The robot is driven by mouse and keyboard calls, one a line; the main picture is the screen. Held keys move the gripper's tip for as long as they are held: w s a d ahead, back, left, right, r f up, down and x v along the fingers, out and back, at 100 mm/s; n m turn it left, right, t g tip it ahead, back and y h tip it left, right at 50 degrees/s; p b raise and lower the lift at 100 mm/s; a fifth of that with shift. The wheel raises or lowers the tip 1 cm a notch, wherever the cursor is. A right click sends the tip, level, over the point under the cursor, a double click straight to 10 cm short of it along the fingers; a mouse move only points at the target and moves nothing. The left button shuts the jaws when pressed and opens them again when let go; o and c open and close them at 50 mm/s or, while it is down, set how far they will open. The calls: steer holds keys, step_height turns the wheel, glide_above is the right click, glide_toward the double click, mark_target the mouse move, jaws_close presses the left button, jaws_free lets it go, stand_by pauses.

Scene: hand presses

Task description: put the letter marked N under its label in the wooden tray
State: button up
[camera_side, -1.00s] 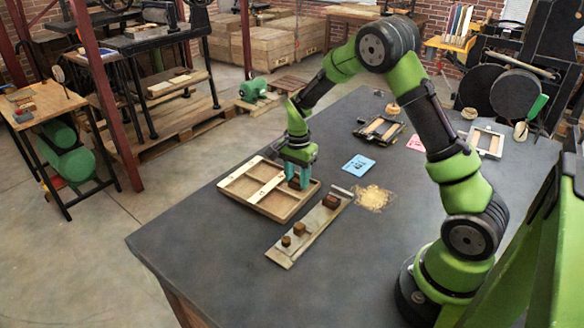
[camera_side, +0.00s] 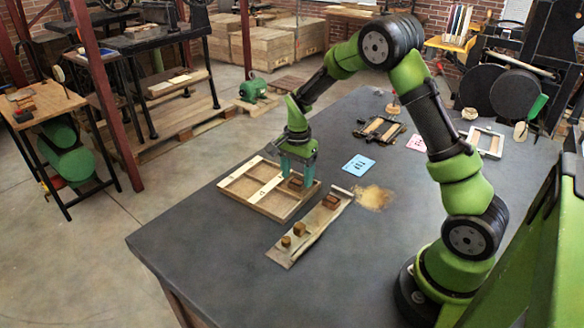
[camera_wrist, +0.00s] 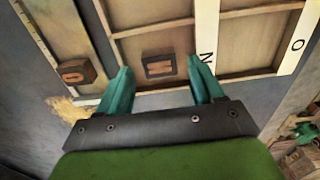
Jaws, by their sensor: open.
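The wooden tray (camera_side: 256,207) lies on the dark table, with compartments and white label strips. In the wrist view, the N label (camera_wrist: 205,58) is on the strip beside the near compartment, and an O label (camera_wrist: 297,45) is on the strip further right. A brown letter block (camera_wrist: 158,66) lies flat in the near compartment, left of the N strip. Its dark mark looks like an N, seen sideways, but is small. My gripper (camera_side: 296,176) is over that end of the tray. In the wrist view its teal fingers (camera_wrist: 158,76) are apart, one either side of the block.
A wooden board (camera_side: 312,232) beside the tray bears a letter block (camera_side: 331,202), which looks marked O or D in the wrist view (camera_wrist: 75,72), and two small knobs (camera_side: 292,235). A blue card (camera_side: 358,164) and a sawdust patch (camera_side: 374,197) lie nearby. The front-left table is clear.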

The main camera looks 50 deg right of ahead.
mark_target(297, 182)
step_height(297, 182, up, 11)
steer(key=s+a+r+n+t+y, duration=0.1)
steer(key=s+a+r+n+t, duration=0.2)
steer(key=s+a+r+n, duration=0.35)
steer(key=s+a+r+n+t, duration=0.2)
steer(key=s+a+n, duration=0.1)
steer(key=s, duration=0.3)
steer(key=s+a+r+n+t+y, duration=0.1)
steer(key=s+a+r+n+t, duration=0.1)
steer(key=s+a+n, duration=0.2)
steer(key=s, duration=0.2)
steer(key=shift+s+a, duration=0.15)
steer(key=shift+s, duration=0.25)
